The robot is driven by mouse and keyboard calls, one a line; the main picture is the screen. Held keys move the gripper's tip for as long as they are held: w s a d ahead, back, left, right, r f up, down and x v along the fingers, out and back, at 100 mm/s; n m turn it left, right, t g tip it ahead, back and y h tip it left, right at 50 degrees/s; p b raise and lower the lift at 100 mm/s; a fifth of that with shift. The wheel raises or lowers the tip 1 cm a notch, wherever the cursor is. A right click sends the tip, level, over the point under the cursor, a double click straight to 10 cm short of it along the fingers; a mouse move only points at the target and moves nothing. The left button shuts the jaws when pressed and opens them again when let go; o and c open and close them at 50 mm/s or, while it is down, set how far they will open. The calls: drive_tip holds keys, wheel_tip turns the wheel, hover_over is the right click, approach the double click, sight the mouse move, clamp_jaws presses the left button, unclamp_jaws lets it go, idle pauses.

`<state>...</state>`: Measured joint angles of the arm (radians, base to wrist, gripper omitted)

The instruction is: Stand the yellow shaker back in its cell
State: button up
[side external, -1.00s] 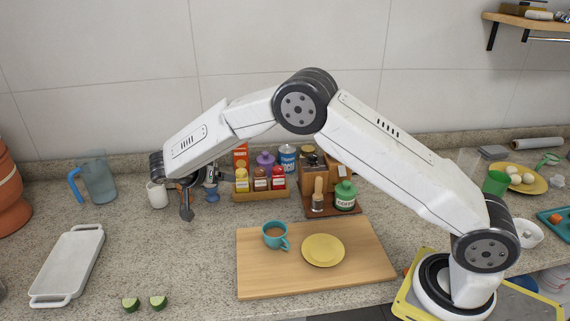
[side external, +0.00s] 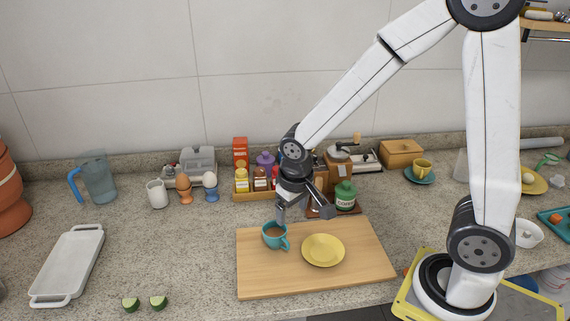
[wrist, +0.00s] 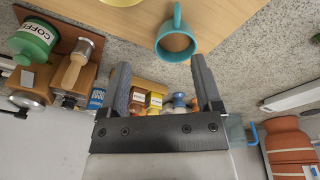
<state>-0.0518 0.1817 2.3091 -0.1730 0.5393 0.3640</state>
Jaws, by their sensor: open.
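The yellow shaker (side external: 241,181) appears upright at the left end of the front row of a small wooden rack (side external: 248,197). In the wrist view a yellow-topped container (wrist: 155,102), probably this shaker, shows between the fingers, with its lower part hidden. My gripper (side external: 303,211) is open and empty, pointing down in front of the rack's right end, above the back of the cutting board and right of the shaker. Its fingers (wrist: 160,66) frame the rack's contents in the wrist view. My wrist hides the rack's right part in the side view.
A teal mug (side external: 274,237) and a yellow plate (side external: 323,251) are on the cutting board (side external: 265,285), close to my gripper. A green coffee jar (side external: 345,195) stands to the right. Egg cups (side external: 211,190) stand left of the rack.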

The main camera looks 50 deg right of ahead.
drive_tip(key=s+n, duration=0.1)
drive_tip(key=s, duration=0.1)
drive_tip(key=s+n+t, duration=0.1)
drive_tip(key=s, duration=0.2)
drive_tip(key=shift+s+d+f+y, duration=0.1)
drive_tip(key=shift+s+f+y, duration=0.05)
drive_tip(key=shift+s+y, duration=0.2)
